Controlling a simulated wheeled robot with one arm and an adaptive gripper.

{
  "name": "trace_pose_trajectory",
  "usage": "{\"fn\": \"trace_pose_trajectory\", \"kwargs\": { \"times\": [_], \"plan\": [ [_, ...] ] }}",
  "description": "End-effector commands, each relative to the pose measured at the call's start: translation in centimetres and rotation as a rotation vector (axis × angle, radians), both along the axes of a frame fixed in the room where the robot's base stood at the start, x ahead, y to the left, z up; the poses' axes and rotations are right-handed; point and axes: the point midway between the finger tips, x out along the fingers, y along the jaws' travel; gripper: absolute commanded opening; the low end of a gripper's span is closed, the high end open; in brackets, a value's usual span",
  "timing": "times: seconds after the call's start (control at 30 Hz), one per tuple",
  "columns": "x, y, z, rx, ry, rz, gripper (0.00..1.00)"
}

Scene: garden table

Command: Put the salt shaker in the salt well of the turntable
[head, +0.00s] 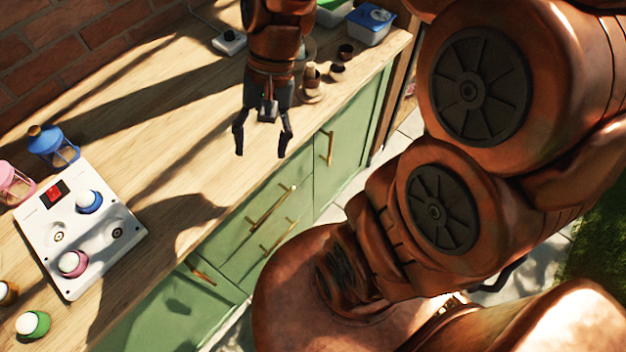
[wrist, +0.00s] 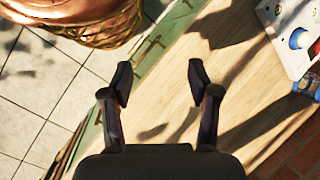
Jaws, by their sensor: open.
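The turntable (head: 100,262) is a white square plate at the left of the head view, with round wells and a red display. A blue-topped shaker (head: 89,201) and a pink-topped shaker (head: 73,263) stand on it; the two other wells look empty. A green-topped shaker (head: 32,324) and a brown shaker (head: 7,292) stand on the table in front of it. I cannot tell which shaker holds salt. My gripper (head: 261,150) is open and empty, pointing down, well to the right of the turntable. The wrist view shows its fingers (wrist: 158,80) apart and part of the turntable (wrist: 286,50) at top right.
A blue lantern (head: 53,147) and a pink lantern (head: 12,184) stand behind the turntable. Small brown cups (head: 337,68) and a blue tub (head: 371,25) are at the far right end. The wooden top between gripper and turntable is clear. A brick wall runs behind.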

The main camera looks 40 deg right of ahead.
Motion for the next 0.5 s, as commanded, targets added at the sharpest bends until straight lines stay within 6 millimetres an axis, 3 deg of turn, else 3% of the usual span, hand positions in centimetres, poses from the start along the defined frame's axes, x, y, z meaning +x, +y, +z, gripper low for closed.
{"fn": "trace_pose_trajectory", "kwargs": {
  "times": [0.1, 0.23, 0.5],
  "plan": [
    [-3.5, 0.2, -0.6, -0.081, -0.034, 0.16, 0.6],
    [-6.7, -0.6, -1.3, -0.162, -0.066, 0.321, 0.6],
    [-10.3, -2.4, -2.2, -0.262, -0.104, 0.529, 0.6]
  ]
}}
